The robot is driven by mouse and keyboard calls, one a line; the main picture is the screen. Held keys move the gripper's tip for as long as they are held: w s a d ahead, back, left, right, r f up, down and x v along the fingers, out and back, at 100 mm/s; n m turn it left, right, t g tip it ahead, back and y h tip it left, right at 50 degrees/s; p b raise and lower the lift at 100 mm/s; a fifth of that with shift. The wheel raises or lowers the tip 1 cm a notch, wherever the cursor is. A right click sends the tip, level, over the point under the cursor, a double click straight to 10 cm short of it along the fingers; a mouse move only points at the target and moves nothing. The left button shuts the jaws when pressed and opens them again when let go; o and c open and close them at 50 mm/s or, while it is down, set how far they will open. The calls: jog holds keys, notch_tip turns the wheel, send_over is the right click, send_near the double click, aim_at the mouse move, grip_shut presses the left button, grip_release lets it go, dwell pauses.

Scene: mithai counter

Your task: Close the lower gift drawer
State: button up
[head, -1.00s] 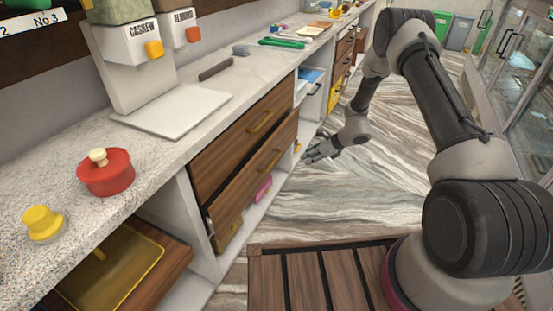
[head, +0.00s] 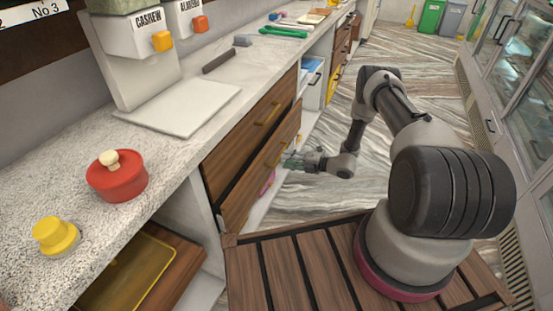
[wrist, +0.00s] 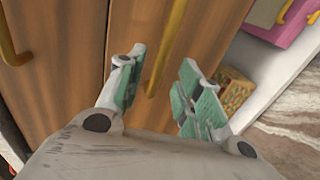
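The lower gift drawer (head: 243,193) has a brown wooden front with a yellow bar handle. In the head view it stands out a little beyond the upper drawer (head: 232,148). My gripper (head: 289,160) is in front of the lower drawer near its handle, which it partly hides. In the wrist view the green-padded fingers of my gripper (wrist: 160,88) are spread apart and empty. The lower drawer's handle (wrist: 169,45) shows between them, beyond the fingertips. Contact with the handle or drawer front cannot be told.
The counter (head: 165,165) above holds a red lidded pot (head: 117,180), a yellow knob-topped item (head: 55,236) and a white board (head: 180,106). A pink item (wrist: 280,18) and a box of small pieces (wrist: 236,92) are on the right in the wrist view. Floor beside the drawers is clear.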

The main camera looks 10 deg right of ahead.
aim_at(279, 157)
jog(key=x, duration=0.5)
jog(key=shift+c, duration=0.2)
grip_shut()
jog(key=shift+a, duration=0.1)
